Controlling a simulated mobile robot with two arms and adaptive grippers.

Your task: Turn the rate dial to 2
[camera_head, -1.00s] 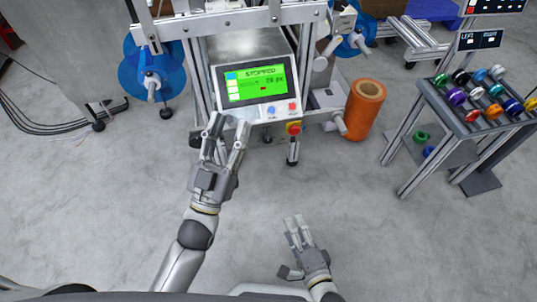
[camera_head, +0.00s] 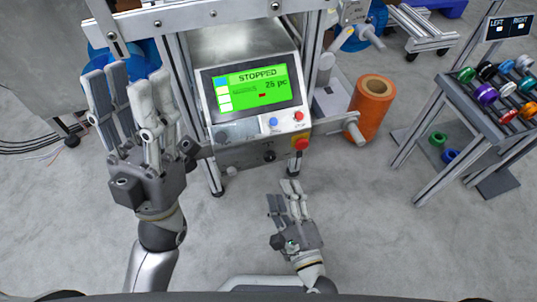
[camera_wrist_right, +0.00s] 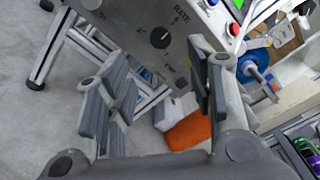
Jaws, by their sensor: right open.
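The rate dial is a round black knob with a white pointer line (camera_wrist_right: 160,38), on a grey panel under the word RATE in the right wrist view. Small markings around it are hard to read. It also shows as a small dark knob (camera_head: 269,155) below the screen in the head view. My right gripper (camera_wrist_right: 162,88) is open and empty, its fingers short of the panel and apart from the dial. In the head view the right gripper (camera_head: 287,203) is below the control box. My left gripper (camera_head: 128,88) is raised left of the box, fingers apart and empty.
The green screen (camera_head: 258,87) reads STOPPED and 25 pc. Blue and red buttons and a red knob on yellow (camera_head: 301,143) sit near the dial. An orange roll (camera_head: 371,105) stands right of the machine. A rack of coloured reels (camera_head: 505,95) is further right.

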